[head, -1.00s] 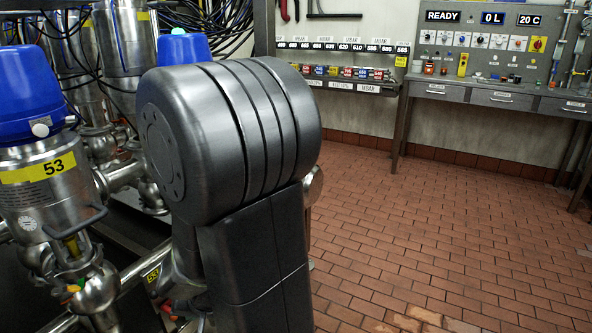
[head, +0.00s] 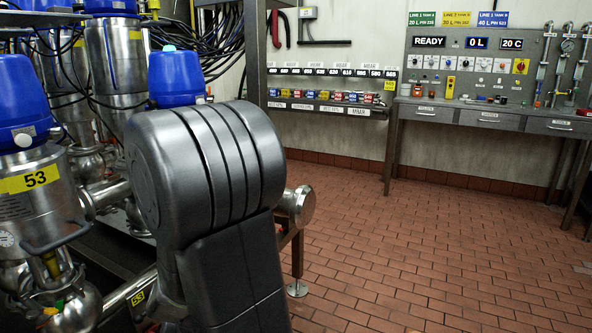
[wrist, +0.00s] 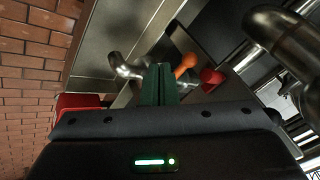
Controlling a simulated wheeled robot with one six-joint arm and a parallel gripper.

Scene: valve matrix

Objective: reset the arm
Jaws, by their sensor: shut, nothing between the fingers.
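My arm's dark grey links fill the middle of the head view, and my gripper is hidden behind them or out of that frame. In the wrist view, my gripper (wrist: 159,84) shows as two dark green fingers side by side, shut with nothing between them. Beyond the fingertips are a bent metal pipe (wrist: 128,68), an orange part (wrist: 186,64) and a red part (wrist: 211,78). I cannot tell whether the fingers touch any of them.
The steel valve with the blue top and label 53 (head: 28,182) stands close on the left. Another blue-topped valve (head: 175,75) is behind my arm. A pipe end (head: 299,205) juts out right of my arm. A workbench (head: 488,113) stands at the back; the tiled floor (head: 430,240) is open.

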